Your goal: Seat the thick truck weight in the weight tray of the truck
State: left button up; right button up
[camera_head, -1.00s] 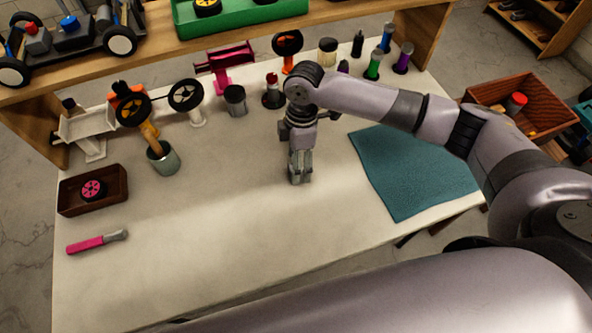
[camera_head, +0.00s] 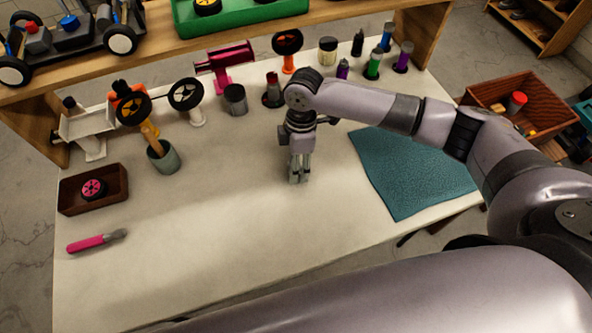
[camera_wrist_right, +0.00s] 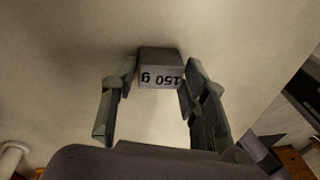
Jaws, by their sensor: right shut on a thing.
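My right gripper (camera_head: 299,177) points down at the middle of the table, near the teal mat's left side. In the right wrist view its fingers (camera_wrist_right: 161,88) are shut on a small grey block, the truck weight (camera_wrist_right: 161,72), marked "150 g", whose print appears upside down. The block is hard to make out in the head view, and I cannot tell whether it touches the table. A truck-like vehicle (camera_head: 70,45) with black wheels and blue and red parts stands on the raised shelf at the upper left. I cannot make out its weight tray. My left gripper is not in view.
A teal mat (camera_head: 415,175) lies right of my gripper. A brown tray (camera_head: 120,190) with a pink wheel, a pink-handled tool (camera_head: 90,242) and a grey cup (camera_head: 164,160) are at left. Bottles and stands line the back. The front middle table (camera_head: 215,235) is clear.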

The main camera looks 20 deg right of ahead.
jog(key=c, duration=0.4)
jog(key=shift+r, duration=0.1)
grip_shut()
